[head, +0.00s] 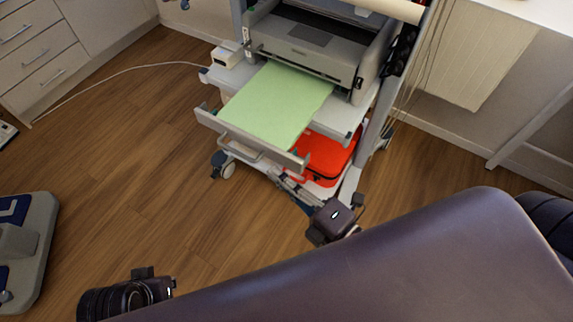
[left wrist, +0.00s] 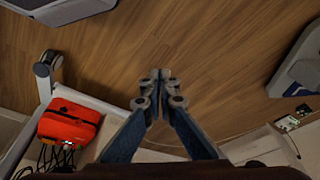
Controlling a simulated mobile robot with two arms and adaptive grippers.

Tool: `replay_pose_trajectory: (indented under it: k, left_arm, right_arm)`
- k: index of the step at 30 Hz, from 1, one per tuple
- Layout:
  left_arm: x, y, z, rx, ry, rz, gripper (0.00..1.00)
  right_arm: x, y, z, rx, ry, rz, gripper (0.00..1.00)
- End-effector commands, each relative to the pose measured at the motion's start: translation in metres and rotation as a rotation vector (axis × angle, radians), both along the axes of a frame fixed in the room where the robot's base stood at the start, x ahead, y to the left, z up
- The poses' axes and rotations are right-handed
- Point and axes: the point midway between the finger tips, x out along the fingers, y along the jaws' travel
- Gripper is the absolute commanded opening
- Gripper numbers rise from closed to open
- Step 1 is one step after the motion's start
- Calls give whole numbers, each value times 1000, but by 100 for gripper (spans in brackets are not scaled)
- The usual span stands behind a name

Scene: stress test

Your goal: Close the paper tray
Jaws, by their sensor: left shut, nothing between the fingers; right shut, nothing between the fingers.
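The paper tray (head: 208,121) is pulled out toward me from the cart, below the printer (head: 310,52). A pale green sheet (head: 275,105) lies in it, and a grey bar with a handle (head: 245,147) runs along its front. My right gripper (head: 276,176) is shut and empty, its fingers just below the right part of that front bar; I cannot tell whether they touch it. My left gripper (left wrist: 158,74) is shut and empty in the left wrist view, over bare floor. In the head view only part of my left arm shows, at bottom left.
A red case (head: 322,157) sits on the cart's lower shelf under the tray; it also shows in the left wrist view (left wrist: 70,122). A caster (head: 223,165) stands at the cart's left front. A grey base (head: 28,245) is at far left. Floor (head: 130,170) left of the cart is clear.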

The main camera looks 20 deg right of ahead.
Motion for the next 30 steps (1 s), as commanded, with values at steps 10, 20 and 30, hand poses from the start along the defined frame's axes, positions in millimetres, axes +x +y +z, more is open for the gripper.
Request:
replay_pose_trajectory:
  k: [10, 20, 30]
  left_arm:
    - [0, 0, 11, -2, -13, 1, 0]
    - [-4, 0, 9, -1, -4, 1, 0]
    - [7, -1, -24, 1, 12, -3, 0]
  right_arm:
    - [17, -22, -1, -1, 2, -1, 0]
    - [17, -23, 0, 0, 2, 0, 0]
    - [41, -51, 3, -5, -2, -1, 0]
